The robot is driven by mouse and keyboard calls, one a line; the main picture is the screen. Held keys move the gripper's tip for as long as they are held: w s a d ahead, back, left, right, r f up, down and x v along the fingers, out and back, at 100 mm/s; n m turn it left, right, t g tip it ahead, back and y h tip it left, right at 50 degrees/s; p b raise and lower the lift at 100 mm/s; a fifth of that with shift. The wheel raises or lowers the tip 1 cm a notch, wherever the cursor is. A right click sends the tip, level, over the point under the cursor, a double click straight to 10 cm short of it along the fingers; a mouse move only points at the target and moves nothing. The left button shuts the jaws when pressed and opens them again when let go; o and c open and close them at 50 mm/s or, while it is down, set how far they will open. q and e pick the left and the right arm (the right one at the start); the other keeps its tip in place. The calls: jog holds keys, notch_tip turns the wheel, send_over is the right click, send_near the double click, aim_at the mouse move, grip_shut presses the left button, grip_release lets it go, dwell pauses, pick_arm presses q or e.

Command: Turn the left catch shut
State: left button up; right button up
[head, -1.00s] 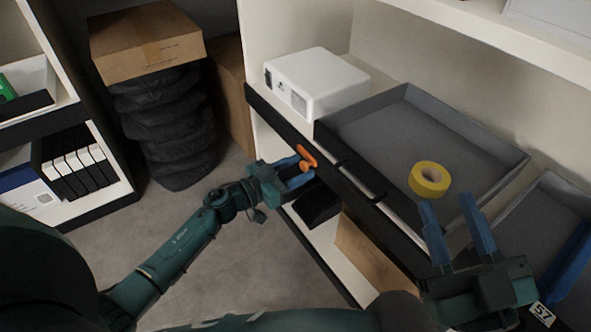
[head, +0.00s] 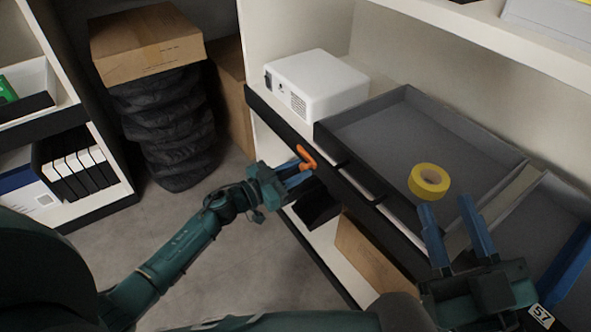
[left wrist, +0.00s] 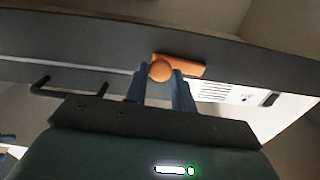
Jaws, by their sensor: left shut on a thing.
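The left catch is an orange piece (head: 306,157) on the dark front rail of the shelf, below the white box. In the left wrist view its round knob (left wrist: 160,70) shows, with a bar (left wrist: 185,66) reaching right, nearly along the rail. My left gripper (head: 300,178) is at the catch; in the left wrist view its blue fingers (left wrist: 160,86) stand on both sides of the knob, shut on it. My right gripper (head: 450,216) is open and empty, its fingertips close to a roll of yellow tape (head: 429,181).
A white box (head: 318,82) and a grey tray (head: 395,128) stand on the shelf behind the rail. Black handles (head: 362,186) stick out from the rail right of the catch. Cartons (head: 150,42) and dark bags stand at the left; the floor (head: 235,262) between is clear.

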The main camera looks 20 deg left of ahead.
pick_arm(q)
jog(key=m+p, duration=0.1)
jog(key=m, duration=0.4)
jog(key=shift+m, duration=0.4)
jog(key=m, duration=0.3)
jog(key=shift+s+f+m, duration=0.1)
jog(key=shift+m, duration=0.2)
jog(key=m, duration=0.2)
jog(key=shift+m+b, duration=0.3)
jog(key=shift+m, duration=0.1)
jog(key=shift+f+m+b, duration=0.1)
jog(key=shift+m+b, duration=0.45)
jog(key=shift+m, duration=1.95)
pick_arm(e)
jog(key=shift+r, duration=0.1)
jog(key=shift+r+n+t, duration=0.1)
jog(key=shift+n+t, duration=0.2)
pick_arm(q)
jog(key=o, duration=1)
jog(key=shift+d, duration=0.1)
jog(key=shift+c, duration=0.2)
